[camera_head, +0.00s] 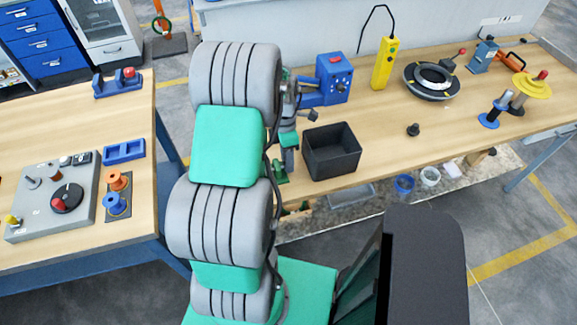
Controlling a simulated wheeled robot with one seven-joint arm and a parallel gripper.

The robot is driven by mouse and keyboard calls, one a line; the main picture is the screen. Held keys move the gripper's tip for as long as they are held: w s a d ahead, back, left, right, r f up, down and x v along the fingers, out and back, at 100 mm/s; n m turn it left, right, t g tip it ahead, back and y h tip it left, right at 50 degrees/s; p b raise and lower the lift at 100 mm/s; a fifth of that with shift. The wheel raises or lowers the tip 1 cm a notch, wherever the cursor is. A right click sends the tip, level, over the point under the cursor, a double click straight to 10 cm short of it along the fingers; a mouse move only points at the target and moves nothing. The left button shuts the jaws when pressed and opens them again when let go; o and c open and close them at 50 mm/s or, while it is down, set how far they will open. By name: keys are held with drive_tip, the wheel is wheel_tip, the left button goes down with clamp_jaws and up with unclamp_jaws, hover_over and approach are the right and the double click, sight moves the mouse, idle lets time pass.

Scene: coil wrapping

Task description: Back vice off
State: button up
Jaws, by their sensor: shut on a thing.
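A green bench device with grey metal parts, which looks like the vice (289,141), stands at the front edge of the right-hand bench, just left of the black bin. My arm covers its left side. My gripper (291,93) is at the upper end of this device, partly hidden behind my arm's grey and green links. It is shut on what seems to be the vice handle. The fingertips and the exact contact are too small and too covered to make out.
A black bin (331,151) and a blue box with a red button (334,78) stand close right of my gripper. A yellow pendant (384,63) and a round black fixture (431,80) are farther right. A control panel (52,197) lies on the left table.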

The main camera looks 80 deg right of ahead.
drive_tip(key=shift+s+a+f+h+b, duration=0.15)
drive_tip(key=shift+h+b, duration=0.15)
drive_tip(key=shift+h, duration=0.2)
drive_tip(key=shift+r+t+h, duration=0.2)
drive_tip(key=shift+t+h, duration=0.1)
drive_tip(key=shift+t, duration=0.1)
